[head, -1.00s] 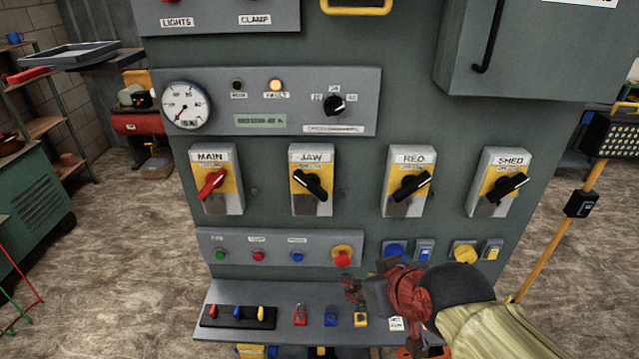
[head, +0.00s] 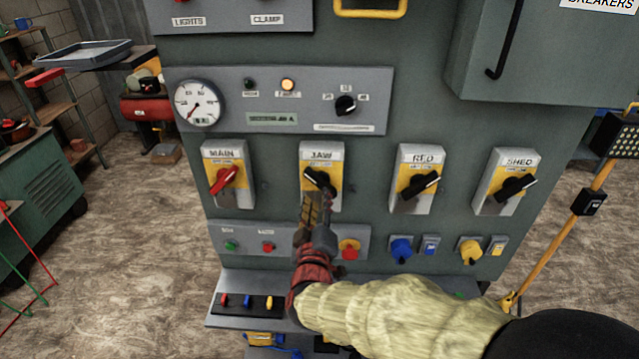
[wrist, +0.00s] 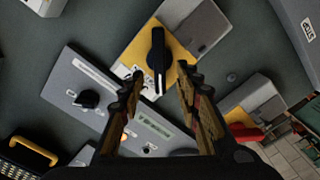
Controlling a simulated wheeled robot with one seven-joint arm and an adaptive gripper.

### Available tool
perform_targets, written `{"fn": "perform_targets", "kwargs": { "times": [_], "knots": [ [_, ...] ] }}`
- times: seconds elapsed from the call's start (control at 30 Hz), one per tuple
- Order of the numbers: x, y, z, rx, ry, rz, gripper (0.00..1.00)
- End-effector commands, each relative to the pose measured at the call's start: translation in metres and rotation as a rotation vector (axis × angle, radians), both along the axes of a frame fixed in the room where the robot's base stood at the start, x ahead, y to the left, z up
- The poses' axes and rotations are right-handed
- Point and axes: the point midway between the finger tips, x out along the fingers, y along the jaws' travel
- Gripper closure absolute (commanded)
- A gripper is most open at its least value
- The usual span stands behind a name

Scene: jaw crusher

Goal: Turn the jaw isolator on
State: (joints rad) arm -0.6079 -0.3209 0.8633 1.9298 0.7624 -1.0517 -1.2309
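The jaw isolator (head: 322,155) is a grey and yellow switch box labelled JAW, second from left in the row on the panel. Its black handle slants from upper left to lower right in the head view; the handle's lower part is close to my fingers. My gripper (head: 316,200) is just below and in front of it, fingers pointing up at the switch. In the wrist view my gripper (wrist: 160,80) is open and empty, its fingertips spread on either side of the lower end of the black handle (wrist: 157,50). I cannot tell whether they touch it.
The main isolator (head: 222,185) with a red handle is to the left. The RED-labelled isolator (head: 415,185) and the shed isolator (head: 508,185) are to the right. A gauge panel (head: 350,120) is above, a button strip (head: 255,232) below. A shelf (head: 212,315) juts out lower down.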

Motion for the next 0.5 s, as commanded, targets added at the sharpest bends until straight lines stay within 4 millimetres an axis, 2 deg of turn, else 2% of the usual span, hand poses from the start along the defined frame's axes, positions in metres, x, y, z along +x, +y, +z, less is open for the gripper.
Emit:
{"fn": "perform_targets", "kwargs": {
  "times": [0.3, 0.5],
  "knots": [
    [0.048, -0.003, -0.001, 0.002, 0.001, -0.002, 0.67],
    [0.067, -0.003, -0.001, 0.002, 0.001, 0.001, 0.67]
  ]
}}
